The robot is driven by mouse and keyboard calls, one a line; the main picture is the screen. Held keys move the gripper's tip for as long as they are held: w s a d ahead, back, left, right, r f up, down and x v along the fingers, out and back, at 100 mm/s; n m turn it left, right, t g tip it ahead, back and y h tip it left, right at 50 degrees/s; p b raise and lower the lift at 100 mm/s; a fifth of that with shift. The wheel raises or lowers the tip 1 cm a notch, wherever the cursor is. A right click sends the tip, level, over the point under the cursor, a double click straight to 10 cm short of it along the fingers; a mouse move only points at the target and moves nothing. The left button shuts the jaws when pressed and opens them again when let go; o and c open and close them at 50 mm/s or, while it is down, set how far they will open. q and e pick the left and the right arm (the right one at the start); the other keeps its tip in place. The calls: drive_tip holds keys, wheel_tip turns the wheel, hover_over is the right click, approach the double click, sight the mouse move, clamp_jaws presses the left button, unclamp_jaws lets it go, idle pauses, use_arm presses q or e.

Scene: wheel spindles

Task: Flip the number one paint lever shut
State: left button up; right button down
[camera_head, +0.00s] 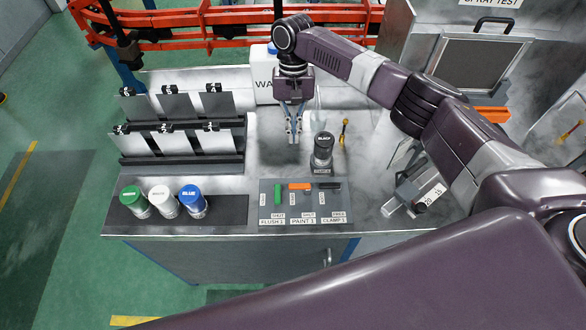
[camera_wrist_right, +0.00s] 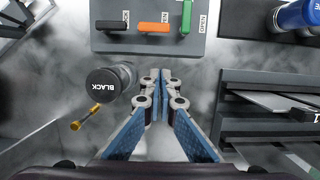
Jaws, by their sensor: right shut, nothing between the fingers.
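A grey panel (camera_head: 264,216) on the bench bears three levers. The orange lever (camera_head: 300,186) is above the PAINT 1 label (camera_head: 302,220) and lies sideways across the panel. The green lever (camera_head: 278,194), above FLUSH 1, points toward the bench's front edge. The black lever (camera_head: 329,185), above CLAMP 1, lies sideways. The orange lever also shows in the right wrist view (camera_wrist_right: 153,27). My right gripper (camera_head: 294,138) is shut and empty, pointing down behind the panel, apart from the levers. Its fingertips also show in the wrist view (camera_wrist_right: 165,78). My left gripper is out of view.
Green, white and blue bottles (camera_head: 193,202) stand on a dark tray left of the panel.

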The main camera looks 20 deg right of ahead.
sight(300, 189)
drive_tip(key=b+x, duration=0.6)
drive_tip(key=x, duration=0.1)
drive_tip(key=b+x, duration=0.3)
drive_tip(key=shift+w+f, duration=0.25)
drive_tip(key=shift+f, duration=0.15)
drive_tip(key=s, duration=0.1)
drive_tip(key=s+p, duration=0.1)
drive_tip(key=shift+s+a+r, duration=0.25)
drive_tip(key=shift+s+a, duration=0.05)
drive_tip(key=shift+a, duration=0.05)
drive_tip(key=shift+s+a, duration=0.15)
drive_tip(key=shift+s, duration=0.5)
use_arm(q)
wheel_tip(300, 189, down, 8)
use_arm(e)
drive_tip(key=shift+s, duration=0.1)
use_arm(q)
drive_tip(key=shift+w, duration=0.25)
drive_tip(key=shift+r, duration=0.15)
use_arm(e)
drive_tip(key=shift+a, duration=0.1)
